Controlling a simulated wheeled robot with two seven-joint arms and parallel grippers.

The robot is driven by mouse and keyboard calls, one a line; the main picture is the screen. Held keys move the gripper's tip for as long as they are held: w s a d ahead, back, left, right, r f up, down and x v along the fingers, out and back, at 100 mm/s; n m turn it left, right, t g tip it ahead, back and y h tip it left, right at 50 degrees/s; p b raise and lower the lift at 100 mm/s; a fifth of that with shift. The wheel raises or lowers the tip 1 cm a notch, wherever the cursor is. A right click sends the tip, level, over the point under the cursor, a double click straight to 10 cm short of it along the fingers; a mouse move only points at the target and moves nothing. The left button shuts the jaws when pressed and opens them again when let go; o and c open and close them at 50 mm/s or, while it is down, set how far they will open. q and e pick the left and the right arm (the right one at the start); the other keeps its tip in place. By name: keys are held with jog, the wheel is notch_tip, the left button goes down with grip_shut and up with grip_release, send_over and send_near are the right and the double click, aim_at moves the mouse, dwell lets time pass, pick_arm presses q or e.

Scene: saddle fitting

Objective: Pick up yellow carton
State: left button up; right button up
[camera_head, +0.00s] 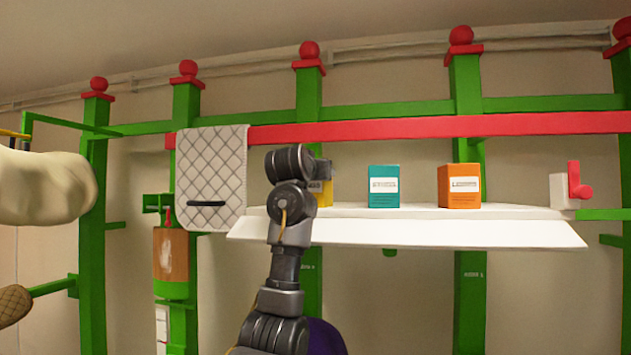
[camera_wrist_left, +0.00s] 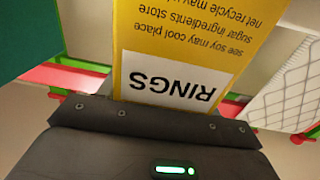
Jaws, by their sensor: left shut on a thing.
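The yellow carton (camera_head: 325,196) is at the left part of the white shelf (camera_head: 400,230), mostly hidden behind my left wrist in the head view. In the left wrist view the yellow carton (camera_wrist_left: 190,50) fills the middle, its white "RINGS" label upside down. My left gripper (camera_head: 323,171) is shut on it; the gripper body (camera_wrist_left: 160,120) lies right against the carton in the wrist view. I cannot tell whether the carton still touches the shelf. My right gripper is not in view.
A teal carton (camera_head: 383,187) and an orange carton (camera_head: 459,187) stand to the right on the shelf. A quilted pad (camera_head: 211,165) hangs from the red rail (camera_head: 420,129) to the left. A white block with a red piece (camera_head: 572,187) sits at the shelf's right end.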

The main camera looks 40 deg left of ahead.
pick_arm(q)
jog(key=shift+r, duration=0.1)
jog(key=shift+r+b, duration=0.5)
jog(key=shift+b, duration=0.1)
jog(key=s+d+r+b, duration=0.1)
jog(key=r, duration=0.1)
jog(key=s+r+b, duration=0.1)
jog(key=r, duration=0.1)
jog(key=s+d+r+b, duration=0.1)
jog(key=r, duration=0.1)
jog(key=shift+d+r, duration=0.25)
jog(key=shift+d, duration=0.05)
jog(key=s+d+r+b, duration=0.4)
jog(key=s+d+r, duration=0.1)
jog(key=s+d, duration=0.1)
jog(key=shift+v, duration=0.9)
